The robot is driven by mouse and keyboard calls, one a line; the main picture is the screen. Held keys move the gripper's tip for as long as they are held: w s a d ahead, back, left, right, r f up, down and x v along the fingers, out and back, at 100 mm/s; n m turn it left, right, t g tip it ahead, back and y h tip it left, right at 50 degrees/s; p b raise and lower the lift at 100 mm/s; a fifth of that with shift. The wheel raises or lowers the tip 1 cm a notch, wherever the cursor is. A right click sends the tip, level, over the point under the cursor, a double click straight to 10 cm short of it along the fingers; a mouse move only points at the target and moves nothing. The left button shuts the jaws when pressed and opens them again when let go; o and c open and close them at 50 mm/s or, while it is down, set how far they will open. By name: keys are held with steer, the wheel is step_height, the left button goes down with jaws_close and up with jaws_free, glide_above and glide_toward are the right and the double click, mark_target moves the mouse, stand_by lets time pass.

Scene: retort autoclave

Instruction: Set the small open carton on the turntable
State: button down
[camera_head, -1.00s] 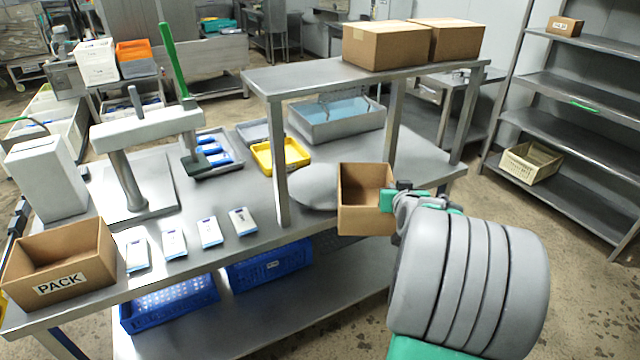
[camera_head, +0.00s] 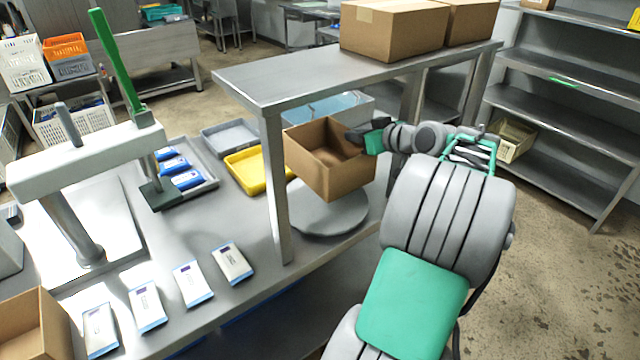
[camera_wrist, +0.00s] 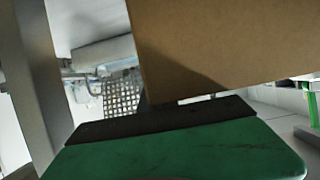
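The small open carton (camera_head: 328,160) is brown cardboard with its open top facing up, slightly tilted in the head view. My gripper (camera_head: 372,138) is at its right wall and appears shut on that wall. The carton is above the round grey turntable (camera_head: 328,218), which shows below it on the table; I cannot tell for certain whether they touch, but the carton looks raised. In the wrist view, the carton's wall (camera_wrist: 220,45) fills the upper right, against a green and black finger pad (camera_wrist: 170,145).
A shelf post (camera_head: 275,190) stands just left of the carton, under the raised shelf (camera_head: 300,75) with closed cartons. A yellow tray (camera_head: 248,172) and a blue-lined basin (camera_head: 340,105) lie behind. Several white packets (camera_head: 190,284) lie at the front left.

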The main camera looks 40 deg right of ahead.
mark_target(374, 169)
steer(key=f, duration=0.6)
steer(key=a+f, duration=0.1)
steer(key=f, duration=0.2)
steer(key=shift+w+p, duration=0.25)
steer(key=shift+p, duration=0.05)
steer(key=shift+f, duration=0.2)
steer(key=c, duration=1.6)
jaws_free()
steer(key=shift+r, duration=0.1)
steer(key=shift+r, duration=0.15)
steer(key=b+v, duration=0.1)
steer(key=v, duration=1.1)
steer(key=shift+s+d, duration=0.1)
steer(key=shift+d, duration=0.05)
